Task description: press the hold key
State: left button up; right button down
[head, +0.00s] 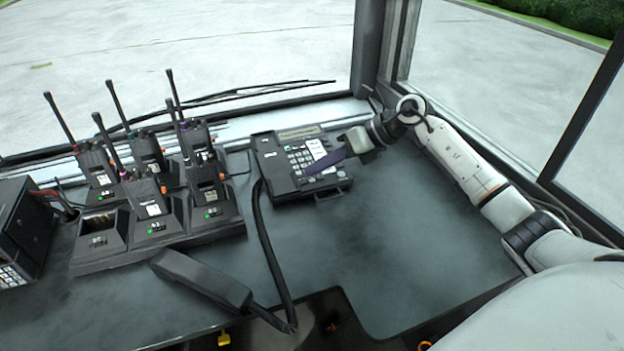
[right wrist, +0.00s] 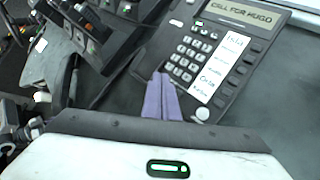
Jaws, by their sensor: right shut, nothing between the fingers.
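The black desk phone (head: 268,150) stands on the counter; in the right wrist view (right wrist: 262,75) its screen reads "CALL FOR HUGO". It has a pale number keypad (right wrist: 190,55), a white label strip and a column of dark side keys. I cannot tell which key is the hold key. My right gripper (head: 308,173) is shut and empty, its purple fingers (right wrist: 161,80) pointing at the lower left part of the phone, near the keypad's lower edge. Whether the fingertips touch the phone I cannot tell. My left gripper is not in view.
The handset (head: 200,278) lies off the phone at the counter's front, its black cord running back to it. Several radios stand in a charger rack (head: 100,262) at left, antennas up. A black box (head: 22,232) is far left. The counter right of the phone is clear.

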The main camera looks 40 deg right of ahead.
aim_at(320, 186)
dwell(0.3)
jog(key=shift+f+b, duration=0.4)
jog(key=shift+f, duration=0.05)
jog(key=shift+w+f, duration=0.1)
jog(key=shift+f, duration=0.2)
dwell(0.4)
jog(key=shift+r, duration=0.1)
dwell(0.4)
jog(key=shift+r+p, duration=0.3)
jog(key=shift+r, duration=0.3)
jog(key=r+p, duration=0.2)
jog(key=r, duration=0.1)
jog(key=s+r+p, duration=0.1)
jog(key=r, duration=0.1)
jog(key=shift+a+p, duration=0.1)
jog(key=shift+p, duration=0.25)
